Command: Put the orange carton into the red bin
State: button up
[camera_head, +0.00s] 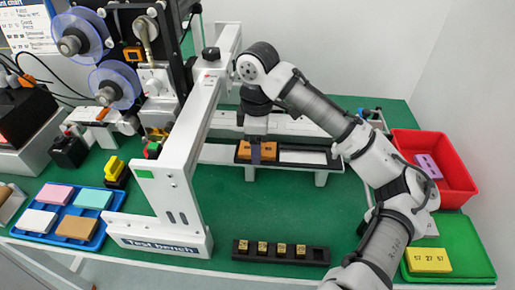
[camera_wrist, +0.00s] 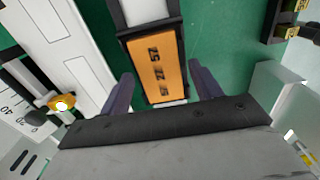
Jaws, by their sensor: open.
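The orange carton (camera_head: 258,150) lies in the black holder on the track under the test bench, partly hidden by my gripper in the head view. In the wrist view the orange carton (camera_wrist: 158,66) shows dark printed marks and lies ahead of my jaws. My gripper (camera_head: 256,152) points down over it.
A green tray (camera_head: 472,250) with a yellow carton (camera_head: 429,260) stands in front of the bin. A black rack (camera_head: 312,256) of small pieces lies at the front. The white test bench frame (camera_head: 172,175) rises left of my gripper. A blue tray (camera_head: 92,242) holds several blocks.

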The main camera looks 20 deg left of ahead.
jog(key=shift+c, duration=0.2)
jog(key=c, duration=0.6)
jog(key=shift+r+p, duration=2.55)
jog(key=shift+p, duration=0.25)
jog(key=shift+f, duration=0.1)
